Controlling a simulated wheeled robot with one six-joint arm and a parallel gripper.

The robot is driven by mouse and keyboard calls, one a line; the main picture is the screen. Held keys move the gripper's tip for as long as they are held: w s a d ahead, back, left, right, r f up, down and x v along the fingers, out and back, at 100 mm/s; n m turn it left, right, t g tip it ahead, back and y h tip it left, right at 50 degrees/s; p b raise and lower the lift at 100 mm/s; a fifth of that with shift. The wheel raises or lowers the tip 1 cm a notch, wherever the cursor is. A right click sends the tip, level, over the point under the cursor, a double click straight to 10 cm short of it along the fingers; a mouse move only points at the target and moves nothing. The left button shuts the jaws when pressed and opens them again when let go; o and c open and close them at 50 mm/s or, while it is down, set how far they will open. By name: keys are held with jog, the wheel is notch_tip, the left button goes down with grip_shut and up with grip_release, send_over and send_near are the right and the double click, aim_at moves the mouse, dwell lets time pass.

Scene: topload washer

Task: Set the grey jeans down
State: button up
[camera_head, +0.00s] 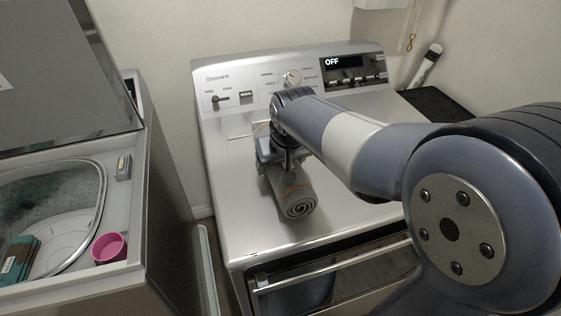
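The grey jeans (290,191) are a tight roll with an orange-brown band line, its spiral end facing me. The roll is over the middle of the dryer's silver top (350,204). I cannot tell whether it rests on that top or hangs just above it. My gripper (283,160) points down at the roll's far end, overlapping it in the picture. The wrist and the roll hide the fingertips, so their grip on the jeans is unclear.
The dryer's control panel (252,80) stands behind, its display reading OFF. Left, across a gap, is an open topload washer (150,165) with a raised lid (60,70). A pink cup (109,248) and a teal item (18,260) are there. The dryer top has free room around the roll.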

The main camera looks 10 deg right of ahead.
jog(key=o, duration=1.4)
jog(key=shift+f, duration=0.1)
jog(key=shift+s+r, duration=0.1)
jog(key=shift+r, duration=0.3)
jog(key=p+v, duration=0.1)
jog(key=v, duration=1)
jog(key=shift+s+r, duration=0.15)
jog(key=shift+r, duration=0.05)
